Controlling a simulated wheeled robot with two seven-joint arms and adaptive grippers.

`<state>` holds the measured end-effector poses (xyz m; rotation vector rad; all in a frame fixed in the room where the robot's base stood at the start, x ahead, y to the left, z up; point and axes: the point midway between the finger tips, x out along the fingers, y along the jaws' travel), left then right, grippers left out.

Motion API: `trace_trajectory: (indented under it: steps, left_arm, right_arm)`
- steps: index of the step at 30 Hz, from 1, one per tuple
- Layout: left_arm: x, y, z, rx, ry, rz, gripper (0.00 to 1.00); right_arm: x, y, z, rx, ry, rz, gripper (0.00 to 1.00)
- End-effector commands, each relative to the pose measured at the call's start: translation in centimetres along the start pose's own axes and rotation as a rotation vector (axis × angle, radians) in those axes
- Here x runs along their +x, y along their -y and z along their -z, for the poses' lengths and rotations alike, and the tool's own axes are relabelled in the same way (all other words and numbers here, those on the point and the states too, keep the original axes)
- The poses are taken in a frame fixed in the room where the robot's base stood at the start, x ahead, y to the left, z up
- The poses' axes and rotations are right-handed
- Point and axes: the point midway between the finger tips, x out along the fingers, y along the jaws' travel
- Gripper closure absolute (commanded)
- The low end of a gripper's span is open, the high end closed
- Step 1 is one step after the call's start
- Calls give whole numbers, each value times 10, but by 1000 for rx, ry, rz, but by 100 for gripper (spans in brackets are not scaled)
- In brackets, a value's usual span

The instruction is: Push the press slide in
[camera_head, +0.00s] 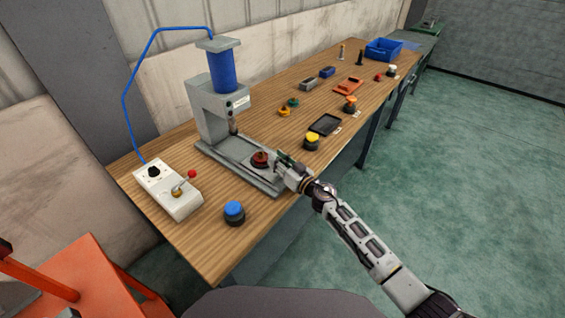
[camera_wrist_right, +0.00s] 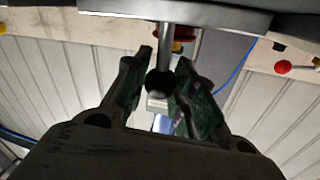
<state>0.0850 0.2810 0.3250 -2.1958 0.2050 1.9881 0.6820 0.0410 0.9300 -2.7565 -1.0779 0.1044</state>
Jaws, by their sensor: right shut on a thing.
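The grey press (camera_head: 212,108) with a blue cylinder (camera_head: 224,72) stands on the bench. Its slide (camera_head: 250,166) lies on the grey base, with its outer part out in front of the press column, toward the bench's front edge. A dark red round part (camera_head: 260,158) sits on the slide, clear of the ram. My right gripper (camera_head: 285,164) is at the slide's outer end. In the right wrist view its two green-padded fingers are shut around a dark ball knob (camera_wrist_right: 160,84) on a metal rod (camera_wrist_right: 164,45). My left gripper is not in view.
A white control box (camera_head: 168,190) with a red-tipped lever stands left of the press. A blue-topped button (camera_head: 234,212) is near the front edge. A yellow-topped button (camera_head: 311,141), a black tray (camera_head: 325,124) and a blue bin (camera_head: 383,49) lie farther right along the bench.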

Motion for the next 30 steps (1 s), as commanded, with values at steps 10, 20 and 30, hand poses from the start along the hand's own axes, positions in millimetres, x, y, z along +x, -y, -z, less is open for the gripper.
trace_trajectory:
  steps: [10,20,30]
  left_arm:
    - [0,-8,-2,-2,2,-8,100]
    - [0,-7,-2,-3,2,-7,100]
    - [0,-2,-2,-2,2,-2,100]
  right_arm:
    - [1,0,0,-1,0,-1,72]
    - [1,0,0,-1,0,0,51]
    - [-3,0,0,-1,-1,0,51]
